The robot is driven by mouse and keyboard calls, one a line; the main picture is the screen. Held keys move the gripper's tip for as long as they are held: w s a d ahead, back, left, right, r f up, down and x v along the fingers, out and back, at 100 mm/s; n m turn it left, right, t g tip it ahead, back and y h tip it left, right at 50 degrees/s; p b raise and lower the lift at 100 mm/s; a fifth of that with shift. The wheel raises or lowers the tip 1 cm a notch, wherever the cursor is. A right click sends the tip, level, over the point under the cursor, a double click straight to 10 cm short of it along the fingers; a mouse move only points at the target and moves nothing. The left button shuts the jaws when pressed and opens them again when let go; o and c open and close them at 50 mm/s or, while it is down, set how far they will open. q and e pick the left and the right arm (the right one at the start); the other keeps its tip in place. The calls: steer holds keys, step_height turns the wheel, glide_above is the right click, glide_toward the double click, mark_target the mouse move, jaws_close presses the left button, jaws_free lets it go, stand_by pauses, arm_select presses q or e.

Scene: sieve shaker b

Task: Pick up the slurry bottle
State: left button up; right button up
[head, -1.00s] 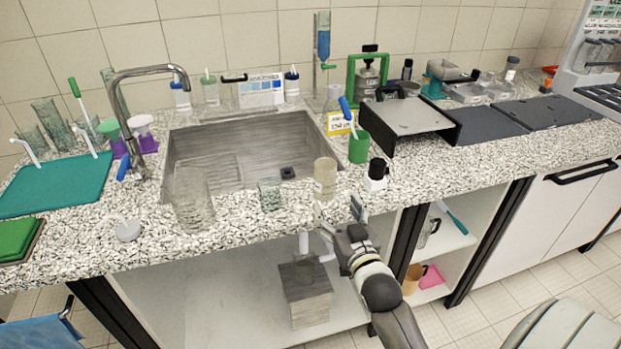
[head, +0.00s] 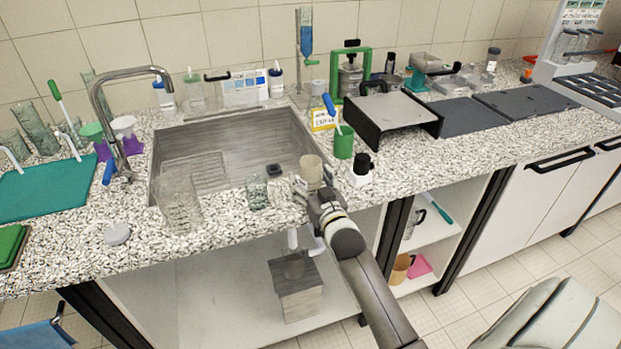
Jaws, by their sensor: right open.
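A beige, cloudy cylindrical vessel, which looks like the slurry bottle (head: 311,168), stands upright on the speckled counter at the sink's front right corner. My right gripper (head: 313,182) is open, with its fingers at the near side of the bottle, one on the left and one on the right. The fingers partly hide the bottle's lower part. I cannot tell whether they touch it. My left gripper is not in view.
A small white bottle with a black cap (head: 361,171) and a green cup (head: 343,142) stand close on the right. A small glass beaker (head: 257,193) and a large glass beaker (head: 179,208) stand on the left. The sink (head: 215,150) lies behind.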

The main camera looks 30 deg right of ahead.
steer(key=shift+c, duration=0.5)
steer(key=c, duration=1.1)
steer(key=shift+r, duration=0.2)
